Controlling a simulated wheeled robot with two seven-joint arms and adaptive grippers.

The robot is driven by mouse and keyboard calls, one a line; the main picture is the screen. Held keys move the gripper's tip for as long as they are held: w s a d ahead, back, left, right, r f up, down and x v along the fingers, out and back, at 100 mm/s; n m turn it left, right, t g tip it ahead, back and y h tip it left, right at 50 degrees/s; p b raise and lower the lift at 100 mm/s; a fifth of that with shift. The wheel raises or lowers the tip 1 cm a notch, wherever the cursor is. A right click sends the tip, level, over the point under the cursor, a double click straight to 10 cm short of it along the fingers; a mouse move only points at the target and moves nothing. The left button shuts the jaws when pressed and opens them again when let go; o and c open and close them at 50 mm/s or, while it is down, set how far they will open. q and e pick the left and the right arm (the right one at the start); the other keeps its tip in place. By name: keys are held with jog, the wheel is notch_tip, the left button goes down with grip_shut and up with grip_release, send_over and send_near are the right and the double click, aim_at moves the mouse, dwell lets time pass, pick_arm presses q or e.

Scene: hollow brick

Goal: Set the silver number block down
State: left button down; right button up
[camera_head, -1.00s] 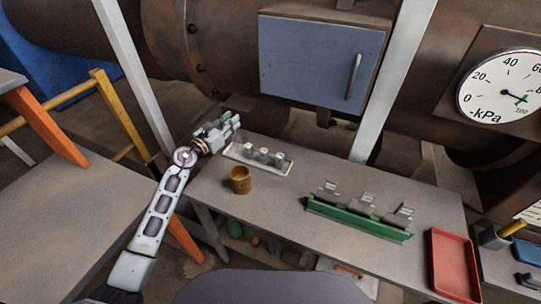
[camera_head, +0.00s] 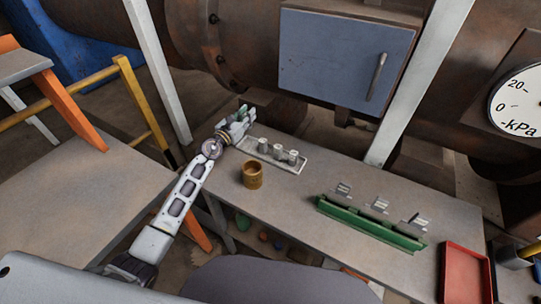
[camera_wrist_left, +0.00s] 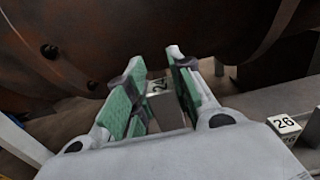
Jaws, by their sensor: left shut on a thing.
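My left gripper (camera_head: 243,116) is over the far left corner of the table, beyond the left end of a pale tray (camera_head: 301,169). In the left wrist view, my left gripper (camera_wrist_left: 155,62) has its green-padded fingers shut on a silver block marked 24 (camera_wrist_left: 166,108). Whether this block touches any surface is not clear. Several similar blocks (camera_head: 278,151) stand in a row in the tray. One marked 26 (camera_wrist_left: 285,124) shows at the right of the left wrist view. My right gripper is not in view.
A brown cup (camera_head: 252,175) stands in front of the tray. A green rack (camera_head: 370,224) with metal holders and a red tray (camera_head: 466,272) are farther right. A blue-grey cabinet (camera_head: 340,60) and a rusty pipe are behind. The table between cup and rack is bare.

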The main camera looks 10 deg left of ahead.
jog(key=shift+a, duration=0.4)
pick_arm(q)
jog(key=shift+f+b, duration=1.35)
jog(key=shift+f, duration=0.4)
jog(key=shift+f+b, duration=0.7)
jog(key=shift+f, duration=0.25)
jog(key=shift+f+b, duration=0.3)
jog(key=shift+f, duration=0.05)
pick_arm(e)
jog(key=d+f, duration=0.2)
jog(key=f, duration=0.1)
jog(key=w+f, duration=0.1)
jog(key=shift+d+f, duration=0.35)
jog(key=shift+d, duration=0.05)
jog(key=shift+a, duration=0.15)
pick_arm(q)
jog(key=shift+f, duration=0.15)
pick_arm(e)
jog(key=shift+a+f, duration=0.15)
